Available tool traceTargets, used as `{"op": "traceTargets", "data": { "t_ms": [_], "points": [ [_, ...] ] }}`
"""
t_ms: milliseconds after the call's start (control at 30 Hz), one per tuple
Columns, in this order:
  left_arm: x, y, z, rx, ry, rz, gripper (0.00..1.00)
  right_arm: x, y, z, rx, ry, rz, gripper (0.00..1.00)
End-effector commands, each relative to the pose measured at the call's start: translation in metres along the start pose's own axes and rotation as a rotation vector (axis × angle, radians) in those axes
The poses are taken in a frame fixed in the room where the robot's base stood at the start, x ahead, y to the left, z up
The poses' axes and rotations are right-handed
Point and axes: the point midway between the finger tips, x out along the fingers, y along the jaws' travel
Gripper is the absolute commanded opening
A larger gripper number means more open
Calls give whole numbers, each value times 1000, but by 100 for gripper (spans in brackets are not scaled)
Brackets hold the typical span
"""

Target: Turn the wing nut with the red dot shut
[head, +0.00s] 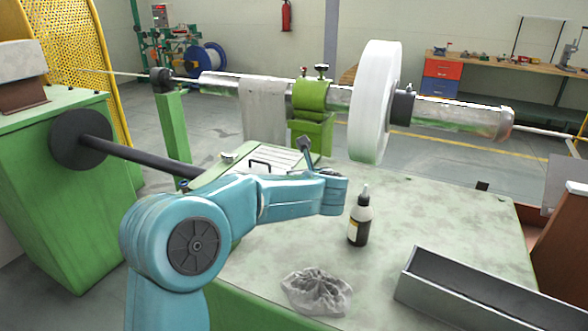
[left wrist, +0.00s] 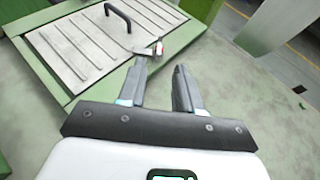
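A small grey metal piece with a red mark, which looks like the wing nut (left wrist: 157,48), sits at the edge of the ribbed cover (left wrist: 72,53) in the left wrist view. Its exact turn is too small to tell. My left gripper (left wrist: 160,68) is open and empty, its fingers pointing at the wing nut with a small gap before it. My right gripper is not in view.
The cover has a black handle (left wrist: 118,14). On the green bench (head: 440,210) stand a dark bottle (head: 359,222), a crumpled cloth (head: 317,290) and a long grey tray (head: 470,290). A large white disc (head: 372,105) and tube hang above the bench.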

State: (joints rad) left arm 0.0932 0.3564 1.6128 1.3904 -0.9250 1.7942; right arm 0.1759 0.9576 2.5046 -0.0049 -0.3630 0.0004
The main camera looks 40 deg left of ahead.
Motion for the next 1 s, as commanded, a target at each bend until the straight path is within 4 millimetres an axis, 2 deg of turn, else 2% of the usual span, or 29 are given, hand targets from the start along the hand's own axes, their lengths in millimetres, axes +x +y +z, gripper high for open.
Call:
{"op": "traceTargets", "data": {
  "t_ms": [33, 200, 400, 600, 900, 967, 1000],
  "points": [
    [13, 1, 1, 1, 1, 5, 34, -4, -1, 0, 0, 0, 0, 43],
    [53, 0, 1, 0, 1, 4, 34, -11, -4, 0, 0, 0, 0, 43],
    [90, -1, 1, 0, 1, 2, 34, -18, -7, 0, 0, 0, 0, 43],
    [109, -2, 0, 0, 0, 0, 34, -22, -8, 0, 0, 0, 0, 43],
    [111, -1, 0, 0, 0, 0, 34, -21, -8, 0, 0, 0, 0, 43],
    [111, -1, 0, 0, 0, 0, 14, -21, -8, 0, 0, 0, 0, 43],
    [111, -1, 0, 0, 0, 0, 2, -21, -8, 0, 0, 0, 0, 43]
  ]
}}
